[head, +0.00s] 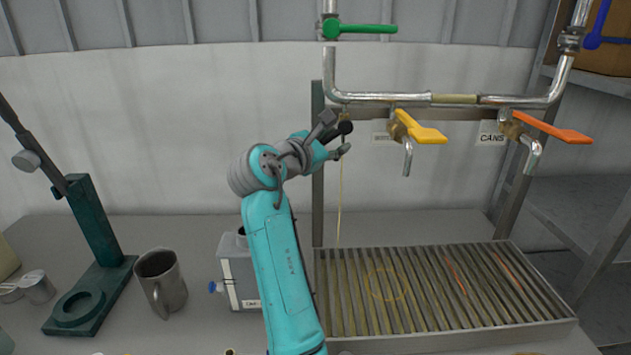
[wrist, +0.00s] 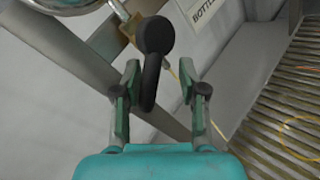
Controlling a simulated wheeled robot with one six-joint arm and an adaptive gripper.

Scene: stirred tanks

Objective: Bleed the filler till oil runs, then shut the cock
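The bleed cock's black handle (head: 345,128) is at the left end of the pipework, partly hidden by my gripper (head: 335,136). In the wrist view the handle (wrist: 152,65) has a round knob and a lever reaching down between my two fingers. My gripper (wrist: 160,92) is open, one finger on each side; the lever lies close to the left finger, and I cannot tell if they touch. A thin golden stream of oil (head: 340,200) falls from beside the handle to the slatted grate (head: 545,327). It also shows in the wrist view (wrist: 218,132).
A yellow-handled tap (head: 424,134) and an orange-handled tap (head: 555,128) hang over the grate. A green-handled valve (head: 362,29) is above, a blue handle (head: 597,30) at top right. A mug (head: 165,285), a grey box (head: 238,275) and a green stand (head: 95,225) occupy the left bench.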

